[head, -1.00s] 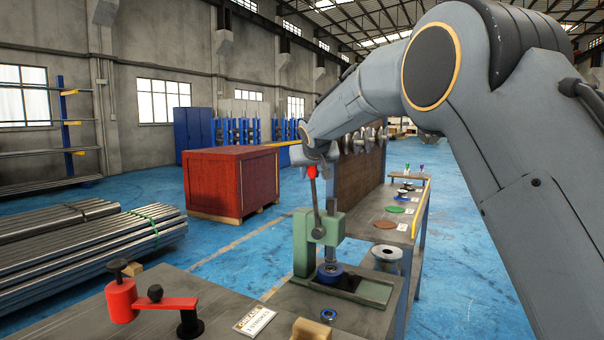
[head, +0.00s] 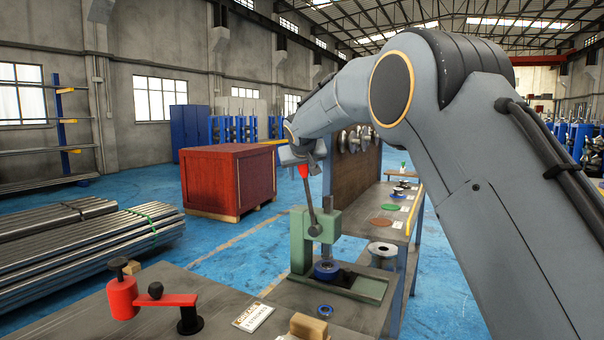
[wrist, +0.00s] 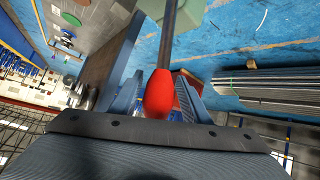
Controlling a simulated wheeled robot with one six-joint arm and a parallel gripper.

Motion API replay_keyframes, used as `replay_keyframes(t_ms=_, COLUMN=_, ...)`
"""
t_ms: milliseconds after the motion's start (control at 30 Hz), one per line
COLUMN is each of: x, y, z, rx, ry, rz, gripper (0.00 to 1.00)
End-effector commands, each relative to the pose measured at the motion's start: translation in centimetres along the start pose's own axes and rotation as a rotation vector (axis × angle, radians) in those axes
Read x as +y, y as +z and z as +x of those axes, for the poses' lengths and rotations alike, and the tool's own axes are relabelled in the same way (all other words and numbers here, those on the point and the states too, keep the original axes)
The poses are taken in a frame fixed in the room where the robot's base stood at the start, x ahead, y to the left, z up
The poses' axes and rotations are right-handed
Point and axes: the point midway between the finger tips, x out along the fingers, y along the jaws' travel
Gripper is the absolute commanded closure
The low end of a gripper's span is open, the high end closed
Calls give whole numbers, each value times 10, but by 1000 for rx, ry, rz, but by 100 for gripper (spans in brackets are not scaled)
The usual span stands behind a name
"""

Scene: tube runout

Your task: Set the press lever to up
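The press lever (head: 309,205) is a thin grey rod with a red knob (head: 304,171) on top. It rises steeply from its pivot on the green press (head: 300,242), leaning slightly left. My gripper (head: 302,153) is at the knob, partly hidden by the wrist in the head view. In the wrist view the red knob (wrist: 159,95) lies between the two fingers of my gripper (wrist: 160,85), with gaps visible beside it. The fingers look open around it; contact is not clear. The press ram (head: 326,255) is down at a blue ring (head: 326,271).
A bench in front carries a red crank (head: 158,299), a small sign (head: 253,317), a wooden block (head: 308,327) and a small blue ring (head: 325,311). A spool (head: 383,252) stands right of the press. A red crate (head: 229,180) and steel tubes (head: 85,240) are on the floor.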

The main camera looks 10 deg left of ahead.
Motion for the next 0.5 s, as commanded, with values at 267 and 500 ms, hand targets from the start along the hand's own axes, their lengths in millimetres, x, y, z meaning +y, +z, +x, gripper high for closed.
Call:
replay_keyframes(t_ms=267, x=0, y=0, z=-1, rx=-1, ry=0, rz=2, gripper=57)
replay_keyframes(t_ms=500, x=0, y=0, z=-21, rx=0, ry=-1, rz=2, gripper=57)
